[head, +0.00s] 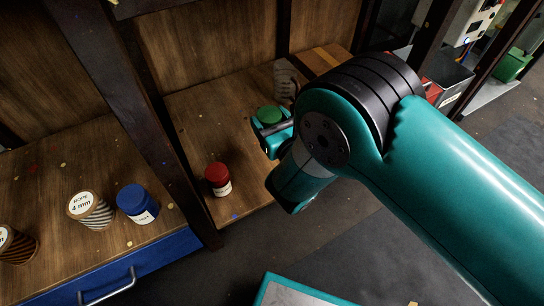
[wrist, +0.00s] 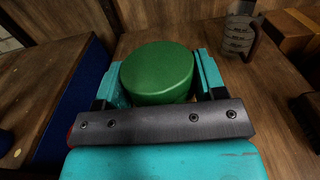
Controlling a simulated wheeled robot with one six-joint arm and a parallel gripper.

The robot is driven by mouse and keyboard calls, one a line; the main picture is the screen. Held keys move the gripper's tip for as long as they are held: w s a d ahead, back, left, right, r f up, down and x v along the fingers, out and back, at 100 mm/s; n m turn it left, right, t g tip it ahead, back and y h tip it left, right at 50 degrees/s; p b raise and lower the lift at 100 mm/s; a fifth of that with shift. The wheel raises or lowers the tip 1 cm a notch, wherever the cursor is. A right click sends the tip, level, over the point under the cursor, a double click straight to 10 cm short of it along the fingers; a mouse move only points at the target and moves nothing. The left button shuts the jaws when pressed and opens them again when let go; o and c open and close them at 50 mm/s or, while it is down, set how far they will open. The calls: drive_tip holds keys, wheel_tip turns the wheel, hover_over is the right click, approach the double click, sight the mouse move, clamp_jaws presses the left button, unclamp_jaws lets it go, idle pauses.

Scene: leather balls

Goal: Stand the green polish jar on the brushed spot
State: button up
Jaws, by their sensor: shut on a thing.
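The green polish jar (head: 269,113) is above or on the wooden shelf, behind the red jar. My gripper (head: 272,132) is shut on it. In the wrist view the jar's round green lid (wrist: 158,70) sits between the two teal fingers of my gripper (wrist: 160,82), one at each side. The jar's lower part is hidden by the gripper, so I cannot tell whether its base touches the wood. I cannot make out the brushed spot in either view; my arm covers part of the shelf.
A red-lidded jar (head: 218,177) stands on the same shelf, near its front edge. A dark post (head: 150,130) divides off the left bench, which holds a blue jar (head: 137,202) and rope spools (head: 90,210).

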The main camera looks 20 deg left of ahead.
wheel_tip(320, 180, down, 12)
drive_tip(key=b, duration=0.6)
drive_tip(key=shift+a+r, duration=0.1)
drive_tip(key=shift+b, duration=0.35)
drive_tip(key=o, duration=1.4)
drive_tip(key=shift+s, duration=0.1)
drive_tip(key=shift+s, duration=0.1)
